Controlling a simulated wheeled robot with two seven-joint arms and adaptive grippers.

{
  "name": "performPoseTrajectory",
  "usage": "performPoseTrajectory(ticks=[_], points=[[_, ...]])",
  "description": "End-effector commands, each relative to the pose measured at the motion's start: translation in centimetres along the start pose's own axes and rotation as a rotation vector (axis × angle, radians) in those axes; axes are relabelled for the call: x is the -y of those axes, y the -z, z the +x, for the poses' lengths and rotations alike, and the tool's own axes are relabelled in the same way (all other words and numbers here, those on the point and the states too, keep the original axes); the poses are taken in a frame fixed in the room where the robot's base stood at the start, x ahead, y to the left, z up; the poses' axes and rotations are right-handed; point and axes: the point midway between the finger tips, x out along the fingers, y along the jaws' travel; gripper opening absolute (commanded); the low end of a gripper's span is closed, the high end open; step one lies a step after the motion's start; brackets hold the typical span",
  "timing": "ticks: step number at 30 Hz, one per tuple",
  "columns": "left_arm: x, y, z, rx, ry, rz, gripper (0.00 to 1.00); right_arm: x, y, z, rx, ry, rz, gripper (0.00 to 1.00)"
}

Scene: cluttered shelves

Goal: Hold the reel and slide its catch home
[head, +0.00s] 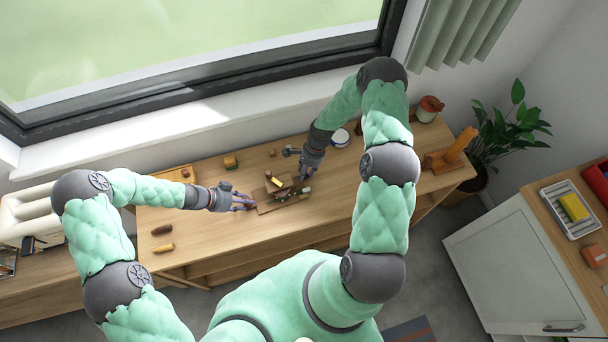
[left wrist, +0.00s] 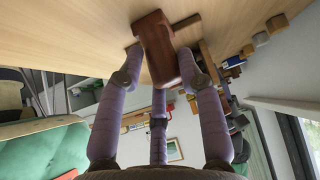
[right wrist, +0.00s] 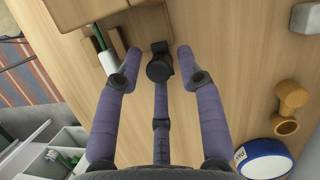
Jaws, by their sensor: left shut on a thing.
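A reddish-brown wooden piece, apparently the reel (left wrist: 158,45), sits between the fingers of my left gripper (left wrist: 160,78), which is shut on it just above the table. In the head view my left gripper (head: 241,200) is at the left end of a brown board with small parts on it. I cannot make out the catch.
The brown board (head: 270,207) carries several small pieces. Brown and yellow pieces (head: 163,247) lie at the table's left front. A blue-rimmed round tin (right wrist: 263,160) and a wooden knob-shaped piece (right wrist: 290,105) stand near my right gripper. A window (head: 200,60) backs the table.

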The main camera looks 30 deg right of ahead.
Motion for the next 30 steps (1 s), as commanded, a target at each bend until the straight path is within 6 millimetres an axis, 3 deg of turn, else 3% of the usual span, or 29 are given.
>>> performPoseTrajectory(ticks=[2,6,30], points=[[0.0,0.0,0.0,-0.001,0.0,0.0,0.0,0.0,0.0,0.0,0.0,0.0,0.0,0.36],[0.0,0.0,0.0,-0.001,0.0,0.0,0.0,0.0,0.0,0.0,0.0,0.0,0.0,0.0],[-0.1,0.1,0.1,-0.001,-0.002,0.001,0.0,0.3,-1.2,0.3,0.001,0.0,-0.001,0.0]])
